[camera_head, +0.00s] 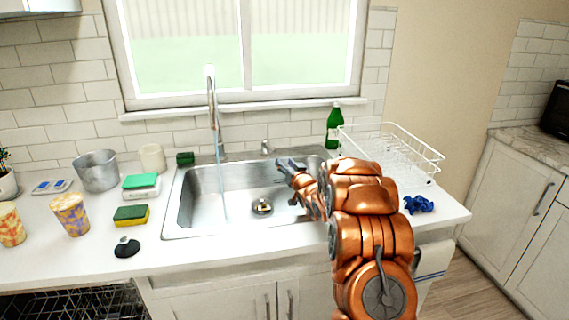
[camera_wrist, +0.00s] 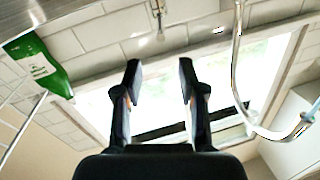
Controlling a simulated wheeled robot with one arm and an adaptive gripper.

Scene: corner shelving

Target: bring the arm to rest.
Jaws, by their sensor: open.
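My copper-coloured arm reaches up from the lower right in the head view, over the right part of the sink (camera_head: 186,212). My gripper (camera_head: 283,164) is above the sink's back right part. In the wrist view my gripper (camera_wrist: 160,75) has its two dark fingers apart with nothing between them. The wrist picture is upside down, with the window (camera_wrist: 150,110) beyond the fingers.
A green bottle (camera_head: 333,128) and a white dish rack (camera_head: 425,158) stand right of the sink. Water runs from the tall faucet (camera_head: 212,105). A blue crumpled cloth (camera_head: 418,204) lies near my arm. Sponges (camera_head: 131,215), cups (camera_head: 70,214) and a pot (camera_head: 96,171) stand at left.

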